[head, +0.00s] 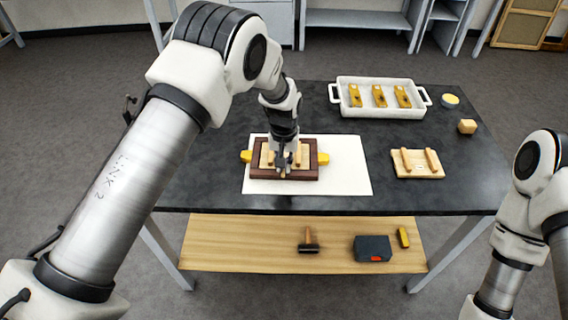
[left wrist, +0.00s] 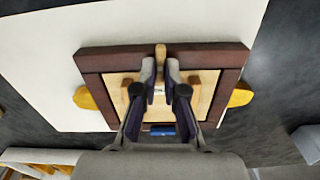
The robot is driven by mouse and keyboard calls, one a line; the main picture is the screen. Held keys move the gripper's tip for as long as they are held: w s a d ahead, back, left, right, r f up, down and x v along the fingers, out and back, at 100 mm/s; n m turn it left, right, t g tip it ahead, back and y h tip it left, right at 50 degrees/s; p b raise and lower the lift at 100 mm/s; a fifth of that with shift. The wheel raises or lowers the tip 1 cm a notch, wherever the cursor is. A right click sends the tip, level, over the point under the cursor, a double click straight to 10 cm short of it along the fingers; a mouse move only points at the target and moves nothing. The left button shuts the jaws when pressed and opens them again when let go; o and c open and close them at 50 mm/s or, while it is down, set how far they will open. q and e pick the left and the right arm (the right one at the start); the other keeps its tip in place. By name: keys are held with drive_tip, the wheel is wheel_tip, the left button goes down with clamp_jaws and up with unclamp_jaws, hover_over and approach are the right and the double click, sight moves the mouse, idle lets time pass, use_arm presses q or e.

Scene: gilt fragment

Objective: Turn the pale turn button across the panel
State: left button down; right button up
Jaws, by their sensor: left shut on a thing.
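A dark brown frame (head: 314,172) lies on a white sheet (head: 348,165) on the dark table. A pale wooden panel (left wrist: 205,84) with raised strips sits inside the frame. My left gripper (head: 284,169) points down over the panel and covers part of it. In the left wrist view its fingertips (left wrist: 160,72) are shut on the pale turn button (left wrist: 160,53), whose end shows between them and reaches over the frame's edge. Yellow pieces stick out at the frame's left (head: 246,156) and right (head: 323,158) sides. My right gripper is out of view.
A white tray (head: 385,110) with several yellow pieces stands at the back right. A round container (head: 450,101), a small wooden block (head: 467,126) and a pale board with two bars (head: 419,171) lie on the right. A hammer (head: 308,242) and dark box (head: 373,248) lie on the lower shelf.

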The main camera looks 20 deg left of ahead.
use_arm(q)
drive_tip(key=shift+s+f, duration=0.15)
drive_tip(key=shift+f, duration=0.1)
drive_tip(key=c, duration=1.2)
unclamp_jaws()
drive_tip(key=shift+c, duration=0.2)
drive_tip(key=shift+w, duration=0.25)
wheel_tip(320, 180, up, 12)
drive_tip(key=shift+f, duration=0.1)
